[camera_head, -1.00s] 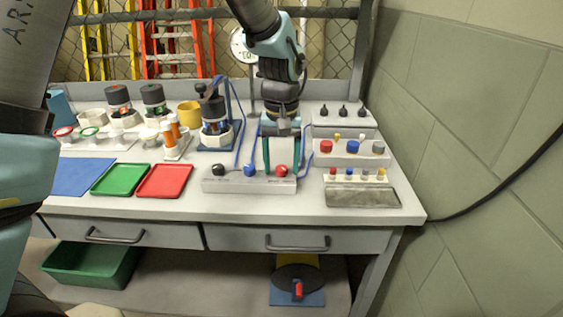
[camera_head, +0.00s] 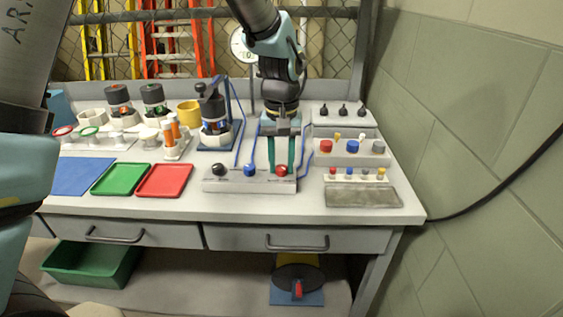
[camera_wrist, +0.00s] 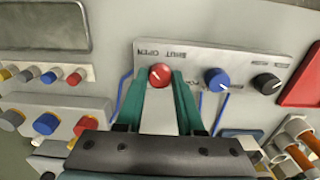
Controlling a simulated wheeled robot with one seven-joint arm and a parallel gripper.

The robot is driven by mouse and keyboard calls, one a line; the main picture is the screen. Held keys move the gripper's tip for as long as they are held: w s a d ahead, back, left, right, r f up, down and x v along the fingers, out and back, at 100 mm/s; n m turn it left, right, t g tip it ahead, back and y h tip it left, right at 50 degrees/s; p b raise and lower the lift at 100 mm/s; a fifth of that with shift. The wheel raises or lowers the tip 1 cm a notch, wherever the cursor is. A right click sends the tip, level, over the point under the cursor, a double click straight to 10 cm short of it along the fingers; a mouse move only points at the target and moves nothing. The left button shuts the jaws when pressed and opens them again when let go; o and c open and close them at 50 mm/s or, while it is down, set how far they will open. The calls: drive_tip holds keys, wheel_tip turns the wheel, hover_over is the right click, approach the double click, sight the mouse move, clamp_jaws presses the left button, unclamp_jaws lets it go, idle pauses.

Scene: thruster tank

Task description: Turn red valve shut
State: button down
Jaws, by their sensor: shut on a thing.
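The red valve (camera_head: 282,171) is a round knob at the right end of a grey panel block (camera_head: 225,184) on the bench. In the wrist view the red valve (camera_wrist: 160,75) sits between my two green fingertips, with a pale pointer mark on its face. The words SHUT and OPEN are printed beside it; the exact pointer angle is hard to read. My gripper (camera_head: 281,168) points down over the block and is shut on the red valve; its fingertips also show in the wrist view (camera_wrist: 161,78).
A blue knob (camera_head: 250,170) and a black knob (camera_head: 219,169) stand left of the red valve on the same block. Blue hoses (camera_head: 238,150) run close behind. A red tray (camera_head: 165,181) lies to the left, and racks of small coloured knobs (camera_head: 352,147) stand to the right.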

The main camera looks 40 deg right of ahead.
drive_tip(key=shift+m, duration=0.3)
drive_tip(key=m+p, duration=0.1)
drive_tip(key=m, duration=0.3)
drive_tip(key=m+p, duration=0.1)
drive_tip(key=m, duration=0.3)
drive_tip(key=shift+r+m, duration=0.1)
drive_tip(key=shift+m, duration=0.2)
drive_tip(key=m+p, duration=0.2)
drive_tip(key=m, duration=0.2)
drive_tip(key=m+p, duration=0.1)
drive_tip(key=m, duration=0.3)
drive_tip(key=shift+m+p, duration=0.3)
drive_tip(key=shift+m, duration=0.1)
drive_tip(key=c, duration=0.5)
unclamp_jaws()
